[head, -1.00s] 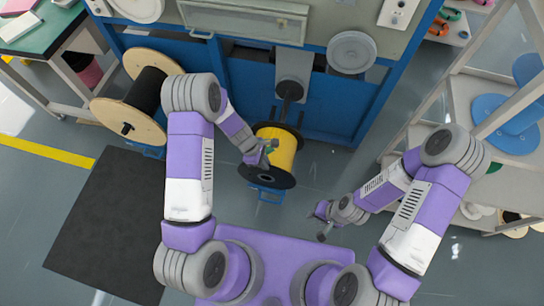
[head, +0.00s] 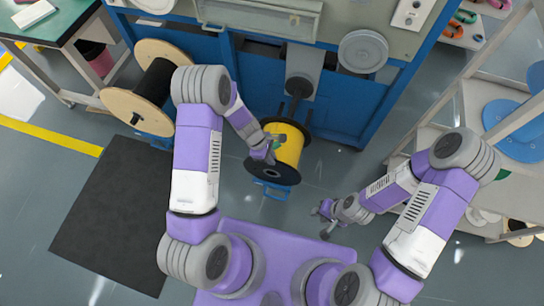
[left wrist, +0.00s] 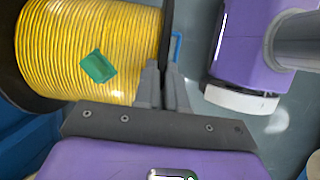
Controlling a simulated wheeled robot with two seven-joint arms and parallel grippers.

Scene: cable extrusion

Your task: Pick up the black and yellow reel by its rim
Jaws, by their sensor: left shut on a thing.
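The reel has black flanges and a yellow winding (head: 290,148), and sits in front of the blue machine in the head view. In the left wrist view its yellow ridged winding (left wrist: 45,45) fills the upper left, with a green patch (left wrist: 98,66) on it. My left gripper (head: 270,156) is at the near black flange. In the left wrist view its fingers (left wrist: 165,75) are close together on the edge of the black rim (left wrist: 167,28); the exact contact is partly hidden. My right gripper (head: 320,221) is open and empty, right of and nearer than the reel.
A blue stand (head: 273,189) shows below the reel. The blue machine (head: 345,105) stands behind it. A wooden spool with black cable (head: 122,104) is at the left, beside my left arm. A shelf rack (head: 440,115) stands at the right. A black mat (head: 110,220) lies on the floor.

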